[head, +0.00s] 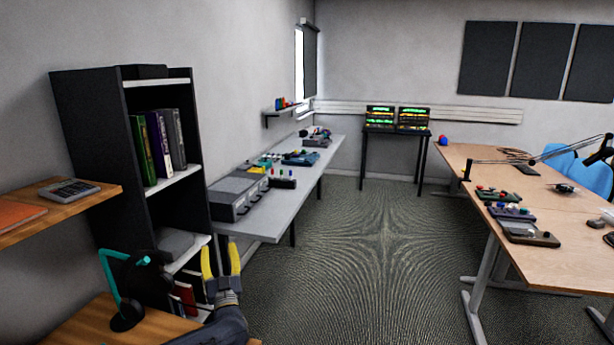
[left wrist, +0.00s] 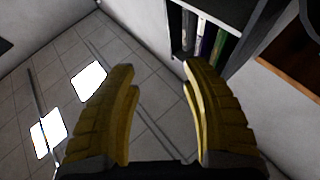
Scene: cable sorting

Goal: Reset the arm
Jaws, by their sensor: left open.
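My left gripper (head: 220,262) has yellow fingers and rises from the bottom of the head view, above the near wooden desk's right end. Its two fingers stand apart with nothing between them. In the left wrist view the open yellow fingers (left wrist: 160,95) show large, with grey tiles and part of a shelf beyond them. My right gripper is not clearly in view; a dark shape at the head view's right edge is too cut off to tell.
A black bookshelf (head: 90,150) with books stands at the left, behind the gripper. A teal and black headset (head: 125,290) is on the wooden desk (head: 100,322) beside it. A grey bench (head: 262,225) and a light wooden table (head: 545,255) flank open carpet (head: 365,260).

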